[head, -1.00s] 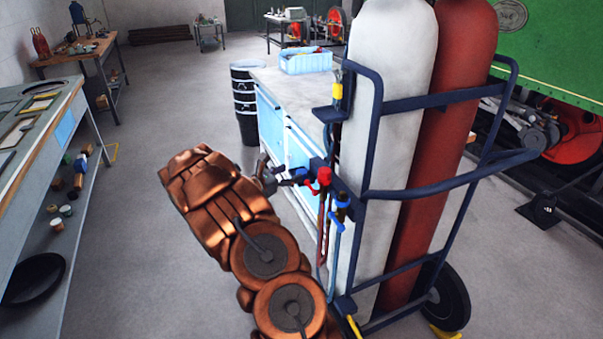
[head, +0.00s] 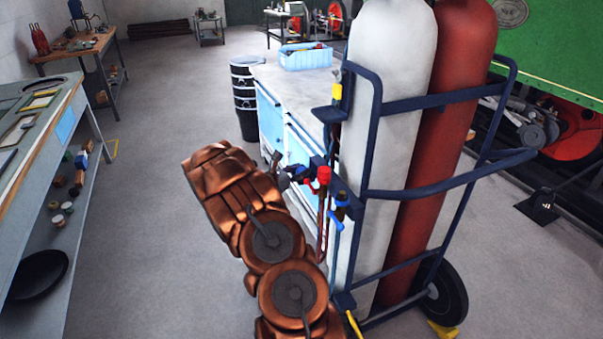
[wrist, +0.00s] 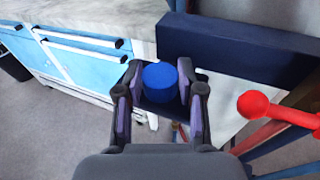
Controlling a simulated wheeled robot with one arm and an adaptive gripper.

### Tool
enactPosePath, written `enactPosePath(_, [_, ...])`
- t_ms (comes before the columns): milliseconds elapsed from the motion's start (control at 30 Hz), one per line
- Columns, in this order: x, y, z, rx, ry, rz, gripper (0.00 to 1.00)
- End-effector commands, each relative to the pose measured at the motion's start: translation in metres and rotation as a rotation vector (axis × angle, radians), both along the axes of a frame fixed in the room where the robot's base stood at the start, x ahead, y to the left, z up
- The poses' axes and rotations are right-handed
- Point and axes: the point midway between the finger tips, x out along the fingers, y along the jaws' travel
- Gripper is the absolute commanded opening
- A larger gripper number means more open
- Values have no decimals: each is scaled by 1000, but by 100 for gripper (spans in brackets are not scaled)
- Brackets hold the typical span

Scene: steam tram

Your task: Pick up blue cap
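The blue cap (wrist: 160,82) is a short round cylinder in the wrist view, standing at a dark blue bracket on the cylinder cart. My gripper (wrist: 160,90) has one dark, purple-padded finger on each side of it. The fingertips are very near the cap's sides, with narrow gaps seeming to remain, so I see it as open around the cap. In the head view my gripper (head: 297,174) is small beside the cart's bracket, left of a red fitting (head: 324,176). The cap cannot be picked out clearly there.
The cart (head: 440,188) holds a white gas cylinder (head: 385,130) and a red one (head: 450,130). A dark blue beam (wrist: 235,50) and a red knob (wrist: 253,104) lie close right of my gripper. A blue cabinet (wrist: 75,60) stands left. Open floor (head: 160,230) lies left of my arm.

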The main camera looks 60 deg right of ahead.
Motion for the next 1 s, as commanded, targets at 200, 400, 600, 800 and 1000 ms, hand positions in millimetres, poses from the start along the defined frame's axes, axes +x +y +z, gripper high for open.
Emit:
enactPosePath(200, [0, 0, 0, 0, 0, 0, 20])
enactPosePath(400, [0, 0, 1, 0, 0, 0, 20])
enactPosePath(600, [0, 0, 12, 0, -2, 1, 20])
enactPosePath(800, [0, 0, 34, -3, -5, 0, 20])
enactPosePath(1000, [-10, 25, 37, -2, 2, 1, 20])
